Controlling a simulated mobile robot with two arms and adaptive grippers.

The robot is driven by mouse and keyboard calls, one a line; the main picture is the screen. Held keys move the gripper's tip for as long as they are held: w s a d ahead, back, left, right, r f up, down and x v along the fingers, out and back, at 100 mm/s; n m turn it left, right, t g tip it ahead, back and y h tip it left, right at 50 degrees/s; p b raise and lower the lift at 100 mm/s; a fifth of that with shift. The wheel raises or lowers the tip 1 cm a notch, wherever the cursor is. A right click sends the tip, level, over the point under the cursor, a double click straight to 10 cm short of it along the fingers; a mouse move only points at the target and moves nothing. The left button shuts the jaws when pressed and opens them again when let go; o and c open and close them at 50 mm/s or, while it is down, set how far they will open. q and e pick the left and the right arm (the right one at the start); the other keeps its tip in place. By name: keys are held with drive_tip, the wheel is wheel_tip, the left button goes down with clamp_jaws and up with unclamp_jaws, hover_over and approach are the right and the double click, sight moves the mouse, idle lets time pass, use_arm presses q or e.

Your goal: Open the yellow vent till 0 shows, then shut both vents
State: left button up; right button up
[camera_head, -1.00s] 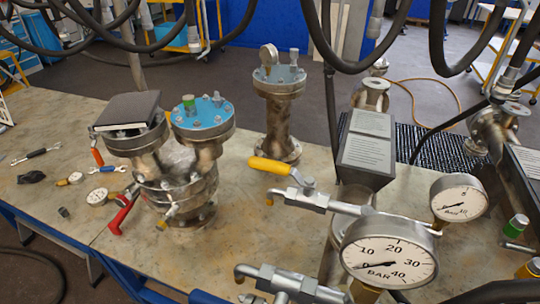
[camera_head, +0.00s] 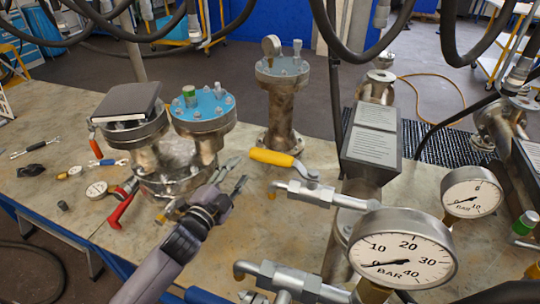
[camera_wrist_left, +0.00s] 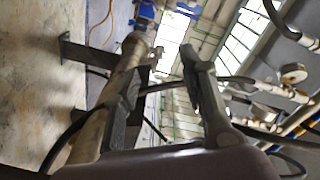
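The yellow vent handle (camera_head: 271,157) sits on a silver valve (camera_head: 305,193) and points left, roughly along the pipe. The large gauge (camera_head: 405,250) reads near 0, its needle pointing left. The smaller gauge (camera_head: 471,193) also has its needle toward the left. A second silver valve (camera_head: 290,281) is below; its handle is not clearly seen. A red lever (camera_head: 122,205) is on the left flanged vessel (camera_head: 170,180). My left gripper (camera_head: 236,173) is open and empty, just left of the yellow handle and apart from it. Its spread fingers show in the left wrist view (camera_wrist_left: 158,95). My right gripper is not seen.
A black book (camera_head: 127,101) lies on a left flange beside a blue-topped flange (camera_head: 204,108). A blue-topped column (camera_head: 283,100) stands behind the yellow handle, with a labelled box (camera_head: 371,140) to its right. Hoses hang overhead. Small tools lie at the left.

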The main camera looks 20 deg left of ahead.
sight(266, 151)
use_arm(q)
wheel_tip(266, 151, up, 15)
drive_tip(key=w+d+m+g+h, duration=0.1)
drive_tip(key=d+m+h, duration=0.1)
drive_tip(key=m+h, duration=1.5)
drive_tip(key=s+a+r+m+g, duration=0.1)
drive_tip(key=s+a+m+g, duration=0.3)
drive_tip(key=m+g, duration=0.6)
drive_tip(key=s+a+r+m+g, duration=0.1)
drive_tip(key=s+a+m+g, duration=0.1)
drive_tip(key=s+m+g, duration=0.75)
drive_tip(key=w+d+m+p, duration=0.1)
drive_tip(key=d+p, duration=0.1)
drive_tip(key=d, duration=0.3)
drive_tip(key=w+d+t+p, duration=0.1)
drive_tip(key=d+p, duration=0.2)
drive_tip(key=d, duration=0.2)
drive_tip(key=d+m+t+p, duration=0.1)
drive_tip(key=d+p, duration=0.2)
drive_tip(key=d, duration=0.2)
drive_tip(key=shift+w+d+r+m+y, duration=0.25)
drive_tip(key=shift+w+d+m+y, duration=0.05)
drive_tip(key=shift+w+d+m, duration=0.1)
drive_tip(key=shift+d+f, duration=0.15)
drive_tip(key=shift+d, duration=0.25)
clamp_jaws()
